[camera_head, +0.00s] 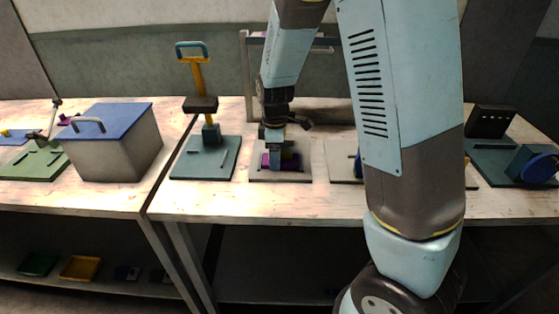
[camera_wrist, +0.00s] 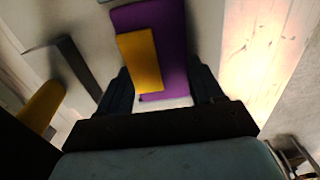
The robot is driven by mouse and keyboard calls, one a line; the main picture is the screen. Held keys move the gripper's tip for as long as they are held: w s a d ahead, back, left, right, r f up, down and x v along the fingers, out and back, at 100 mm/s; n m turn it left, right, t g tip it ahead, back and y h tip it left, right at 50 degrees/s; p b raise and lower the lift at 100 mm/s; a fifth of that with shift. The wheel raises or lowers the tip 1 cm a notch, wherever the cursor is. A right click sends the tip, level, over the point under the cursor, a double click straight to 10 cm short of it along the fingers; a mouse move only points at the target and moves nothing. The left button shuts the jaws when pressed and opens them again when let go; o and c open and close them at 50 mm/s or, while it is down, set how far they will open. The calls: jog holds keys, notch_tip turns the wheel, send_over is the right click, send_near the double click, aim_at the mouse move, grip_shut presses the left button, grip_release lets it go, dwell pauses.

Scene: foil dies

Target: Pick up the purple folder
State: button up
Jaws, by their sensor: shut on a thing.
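The purple folder (camera_wrist: 175,50) is a flat purple piece with a yellow block (camera_wrist: 140,62) on it. In the wrist view it lies between the two dark fingers of my gripper (camera_wrist: 161,84), which is shut on it. In the head view the folder (camera_head: 291,162) shows low over a pale grey base plate (camera_head: 281,175) on the table. My gripper (camera_head: 278,158) points down there and covers part of the folder. I cannot tell whether the folder touches the plate.
A green stand with a yellow post (camera_head: 198,75) is just left of my gripper. A blue-lidded bin (camera_head: 118,145) stands on the left table (camera_head: 100,201). A dark device with a blue disc (camera_head: 537,164) is at the right. My arm hides part of the table (camera_head: 310,203).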

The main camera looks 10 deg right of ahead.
jog(key=shift+r, duration=0.55)
notch_tip(320, 180, up, 2)
jog(key=shift+s+r, duration=0.1)
jog(key=shift+r, duration=0.15)
jog(key=s+d+r, duration=0.2)
jog(key=s+r, duration=0.7)
jog(key=s, duration=0.4)
jog(key=shift+s+d+r, duration=0.2)
jog(key=shift+s, duration=0.1)
